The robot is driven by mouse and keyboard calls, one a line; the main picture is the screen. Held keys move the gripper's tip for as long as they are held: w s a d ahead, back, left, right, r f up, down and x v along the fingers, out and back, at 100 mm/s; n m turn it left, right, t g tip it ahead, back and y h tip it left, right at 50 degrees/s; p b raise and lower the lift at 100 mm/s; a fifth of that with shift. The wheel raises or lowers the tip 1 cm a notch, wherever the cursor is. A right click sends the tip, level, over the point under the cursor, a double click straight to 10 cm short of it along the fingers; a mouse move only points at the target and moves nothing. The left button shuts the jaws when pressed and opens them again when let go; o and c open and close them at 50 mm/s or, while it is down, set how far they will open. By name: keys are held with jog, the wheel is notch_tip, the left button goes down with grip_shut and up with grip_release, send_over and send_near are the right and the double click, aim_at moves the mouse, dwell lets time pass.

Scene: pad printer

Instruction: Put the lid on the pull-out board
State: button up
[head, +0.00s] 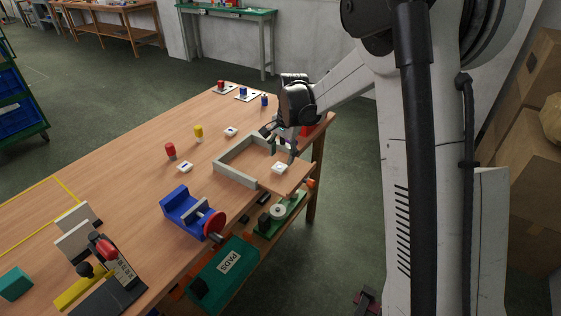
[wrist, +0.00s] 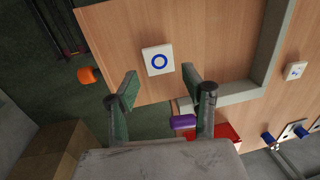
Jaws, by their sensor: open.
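The pull-out board (head: 296,178) is a wooden panel jutting from the table's right edge, and it fills the upper left of the wrist view (wrist: 115,45). A white square plate (head: 279,168) lies flat on it; the wrist view shows a blue ring on this plate (wrist: 158,60). I cannot tell for sure which thing is the lid. My gripper (head: 281,144) is open and empty above the board's back edge, apart from the plate. In the wrist view its fingertips (wrist: 160,77) point toward the plate's near edge.
A grey frame (head: 236,174) borders the board. A blue vise (head: 187,214) stands to its left. A teal PADS box (head: 225,272) sits below the table edge. Purple (wrist: 184,122) and red (wrist: 228,132) things show near my right finger.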

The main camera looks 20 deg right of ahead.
aim_at(284, 168)
jog(key=s+r+n+t, duration=0.1)
jog(key=s+r, duration=0.4)
jog(key=r, duration=0.3)
jog(key=s+r+n+t, duration=0.1)
jog(key=s+r, duration=0.4)
jog(key=r, duration=0.2)
jog(key=s+n+t+h, duration=0.1)
jog(key=s+n+t, duration=0.3)
jog(key=s, duration=2)
jog(key=r+n, duration=0.1)
jog(key=n, duration=0.2)
jog(key=shift+d+n+p, duration=0.25)
jog(key=shift+n+p, duration=0.05)
jog(key=shift+p, duration=0.1)
